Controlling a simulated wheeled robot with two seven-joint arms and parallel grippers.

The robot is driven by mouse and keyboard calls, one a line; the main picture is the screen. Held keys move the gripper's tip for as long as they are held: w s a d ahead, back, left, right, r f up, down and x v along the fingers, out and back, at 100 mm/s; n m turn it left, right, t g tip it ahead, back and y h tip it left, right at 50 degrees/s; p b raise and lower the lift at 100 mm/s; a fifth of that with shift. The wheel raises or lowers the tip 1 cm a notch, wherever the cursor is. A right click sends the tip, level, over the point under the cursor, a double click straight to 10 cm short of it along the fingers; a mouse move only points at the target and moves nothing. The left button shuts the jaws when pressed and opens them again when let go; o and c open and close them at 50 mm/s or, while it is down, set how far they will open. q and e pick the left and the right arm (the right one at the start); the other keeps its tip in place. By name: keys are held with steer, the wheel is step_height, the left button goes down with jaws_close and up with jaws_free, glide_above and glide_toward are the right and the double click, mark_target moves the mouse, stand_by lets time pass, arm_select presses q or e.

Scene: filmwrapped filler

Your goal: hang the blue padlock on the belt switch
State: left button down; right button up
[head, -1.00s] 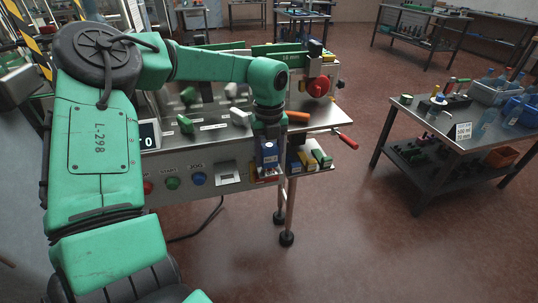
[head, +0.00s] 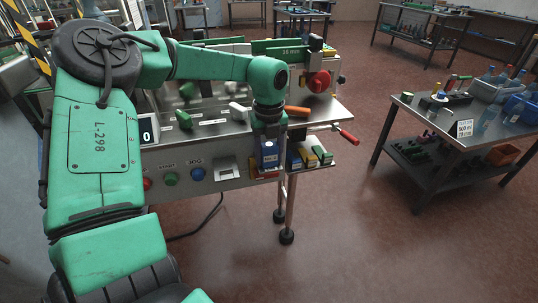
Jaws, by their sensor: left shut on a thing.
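The blue padlock (head: 269,151), a blue block with a pale label, hangs below my left gripper (head: 267,132). That gripper points down and is shut on it, in front of the right end of the conveyor bench's front panel. Its fingertips and the padlock's shackle are hard to make out. A red and yellow part (head: 262,173) shows just below the padlock, mostly hidden. I cannot tell whether this is the belt switch or whether the padlock touches it. My right gripper is not in view.
The bench panel has green (head: 171,179) and blue (head: 198,174) buttons. A tray (head: 316,165) of coloured blocks juts out right of the padlock. A red-tipped lever (head: 347,137) sticks out above it. A side table (head: 440,120) stands right; the floor between is clear.

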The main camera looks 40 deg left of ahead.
arm_select(q)
steer(key=shift+f, duration=0.1)
stand_by(0.3)
steer(key=shift+c, duration=0.8)
jaws_free()
step_height(320, 180, up, 15)
steer(key=shift+f, duration=0.2)
